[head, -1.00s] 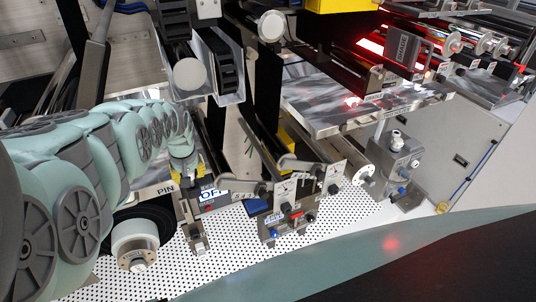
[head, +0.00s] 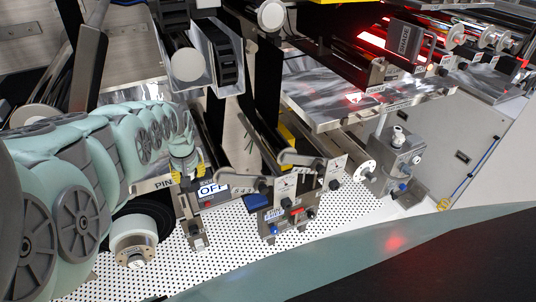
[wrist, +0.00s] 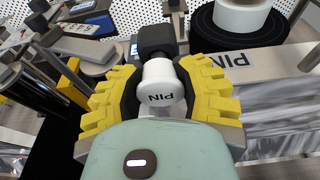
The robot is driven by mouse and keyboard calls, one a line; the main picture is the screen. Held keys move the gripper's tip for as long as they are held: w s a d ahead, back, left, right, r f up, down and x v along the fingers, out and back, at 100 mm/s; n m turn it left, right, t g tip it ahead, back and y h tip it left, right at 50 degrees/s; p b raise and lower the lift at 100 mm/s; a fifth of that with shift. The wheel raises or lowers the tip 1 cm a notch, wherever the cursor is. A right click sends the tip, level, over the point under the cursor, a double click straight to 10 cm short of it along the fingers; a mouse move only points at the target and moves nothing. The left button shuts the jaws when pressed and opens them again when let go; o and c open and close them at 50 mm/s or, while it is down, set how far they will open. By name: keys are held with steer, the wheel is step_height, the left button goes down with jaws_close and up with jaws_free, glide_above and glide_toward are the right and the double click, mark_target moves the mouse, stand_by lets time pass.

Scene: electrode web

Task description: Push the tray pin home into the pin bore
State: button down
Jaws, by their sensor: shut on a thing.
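The tray pin is a white round knob (wrist: 160,86) marked PIN, seen between my yellow fingers in the wrist view. My gripper (wrist: 162,92) is shut on it, one finger on each side. A dark grey block (wrist: 156,39) lies straight beyond the knob, in line with it; the pin bore itself is hidden, and I cannot tell how deep the pin sits. In the head view my gripper (head: 187,170) is at the far end of my green arm, above a metal bracket (head: 194,222). A plate with a PIN label (head: 163,184) is beside it.
A white-cored black roll (head: 135,240) stands left of the bracket. A box with an OFF label (head: 212,189) is close on the right. Lever brackets (head: 290,210) stand farther right. The perforated white panel (head: 235,240) is bare in front.

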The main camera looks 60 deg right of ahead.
steer(key=shift+f+b, duration=0.4)
steer(key=shift+f, duration=0.1)
steer(key=shift+c, duration=2.3)
jaws_free()
steer(key=shift+r, duration=0.1)
steer(key=shift+d+r, duration=0.1)
steer(key=shift+d+r, duration=0.1)
steer(key=shift+r, duration=0.4)
steer(key=shift+w+a+r, duration=0.1)
steer(key=shift+a+r, duration=0.15)
steer(key=shift+r, duration=0.45)
steer(key=shift+w+d+r+v, duration=0.15)
steer(key=shift+w+v, duration=0.1)
steer(key=shift+v, duration=0.95)
steer(key=shift+w+d+v, duration=0.15)
steer(key=shift+w+v, duration=0.1)
steer(key=shift+v, duration=0.9)
steer(key=shift+w+d+r+v, duration=0.15)
steer(key=shift+w+v, duration=0.1)
steer(key=shift+v, duration=0.95)
steer(key=shift+s+d, duration=0.1)
